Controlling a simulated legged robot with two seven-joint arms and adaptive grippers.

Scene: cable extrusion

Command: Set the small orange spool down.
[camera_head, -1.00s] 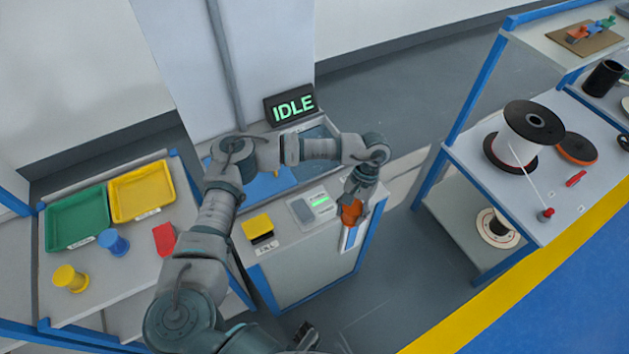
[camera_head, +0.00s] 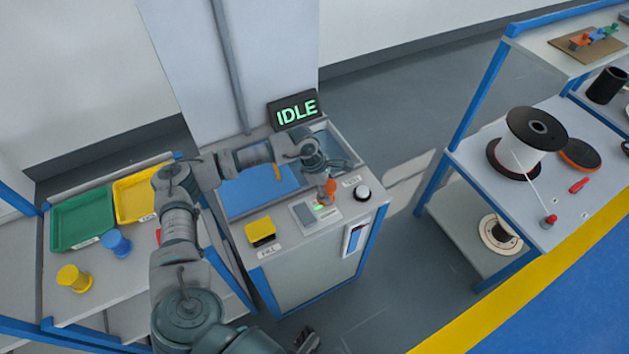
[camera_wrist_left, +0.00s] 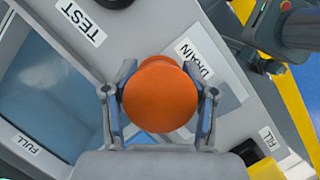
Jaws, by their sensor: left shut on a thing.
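A yellow-topped box (camera_head: 259,229) and a white round knob (camera_head: 362,193) stand on the machine top. A blue-floored opening (camera_head: 258,190) lies left, beneath my arm. Green (camera_head: 82,220) and yellow (camera_head: 133,196) trays, with blue and yellow spools, are on the left table.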

